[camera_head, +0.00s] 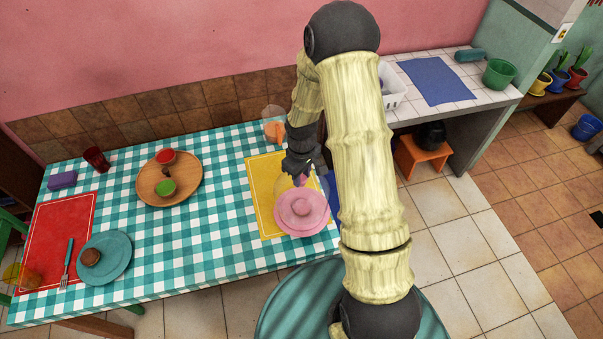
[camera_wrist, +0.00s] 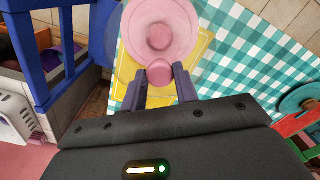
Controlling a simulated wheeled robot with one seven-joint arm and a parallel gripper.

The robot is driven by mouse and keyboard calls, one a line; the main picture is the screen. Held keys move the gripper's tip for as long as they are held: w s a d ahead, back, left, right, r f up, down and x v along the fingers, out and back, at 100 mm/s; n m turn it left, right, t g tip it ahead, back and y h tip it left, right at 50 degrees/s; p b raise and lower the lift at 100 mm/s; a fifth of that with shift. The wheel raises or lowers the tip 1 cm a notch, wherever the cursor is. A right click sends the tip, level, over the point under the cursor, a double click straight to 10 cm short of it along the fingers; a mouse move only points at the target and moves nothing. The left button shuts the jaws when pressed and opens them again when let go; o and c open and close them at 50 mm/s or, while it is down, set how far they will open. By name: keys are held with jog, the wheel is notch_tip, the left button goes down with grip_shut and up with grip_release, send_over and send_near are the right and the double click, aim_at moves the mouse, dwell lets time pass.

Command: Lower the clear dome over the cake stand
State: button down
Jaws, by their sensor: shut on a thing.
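My gripper (camera_head: 301,172) is shut on the pink knob (camera_wrist: 160,74) of the clear dome, with one finger on each side of it in the wrist view. The see-through dome (camera_head: 316,187) hangs under the gripper in the head view, its outline faint. The pink cake stand (camera_head: 318,221) is on the yellow placemat (camera_head: 262,187), with a round pink piece at its middle. The dome overlaps the stand's far part in the head view. The stand also shows beyond the knob in the wrist view (camera_wrist: 184,30). I cannot tell the gap between the dome's rim and the stand.
The checked table (camera_head: 222,217) also holds a wooden plate (camera_head: 187,168) with small bowls, a teal plate (camera_head: 117,264), and a red placemat (camera_head: 64,222). An orange thing (camera_head: 273,131) stands behind the yellow placemat. A blue chair (camera_wrist: 38,82) is near the stand.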

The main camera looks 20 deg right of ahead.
aim_at(302, 187)
jog(key=shift+f+b, duration=1.9)
jog(key=shift+f, duration=0.95)
jog(key=shift+s+f, duration=0.1)
jog(key=shift+f, duration=0.2)
jog(key=c, duration=1)
grip_release()
jog(key=shift+r, duration=0.1)
notch_tip(302, 187, up, 17)
jog(key=b, duration=0.2)
jog(key=shift+r+b, duration=0.15)
jog(key=shift+b, duration=0.25)
